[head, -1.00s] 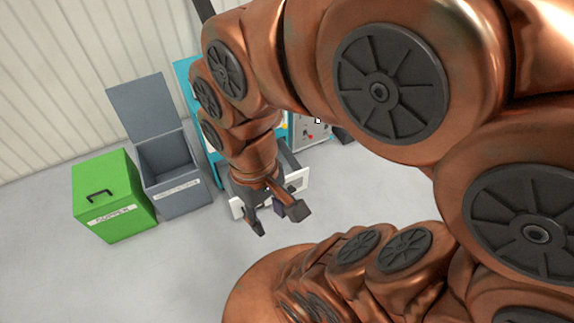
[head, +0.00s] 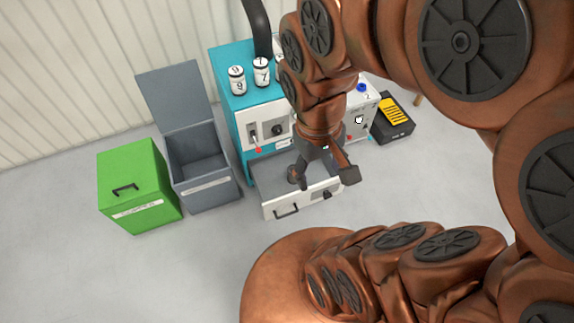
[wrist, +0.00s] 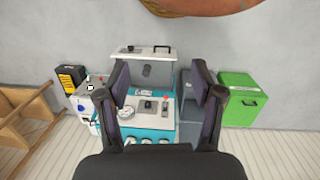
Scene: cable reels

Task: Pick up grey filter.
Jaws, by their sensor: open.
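A small grey cylinder, which looks like the grey filter (wrist: 147,70), lies in the open drawer in the wrist view. The pulled-out drawer (head: 282,211) is white-fronted with a black handle; its front also shows in the wrist view (wrist: 142,53). My gripper (head: 323,178) is open and empty above the drawer. In the wrist view my gripper (wrist: 160,78) has its fingers wide apart, with the cylinder beyond and between them.
The teal and white machine (head: 227,100) stands behind the drawer, with white canisters (head: 236,80) on top. A grey open-lidded bin (head: 208,192) and a green box (head: 140,180) stand left. A black and yellow case (head: 392,118) stands right. The floor in front is clear.

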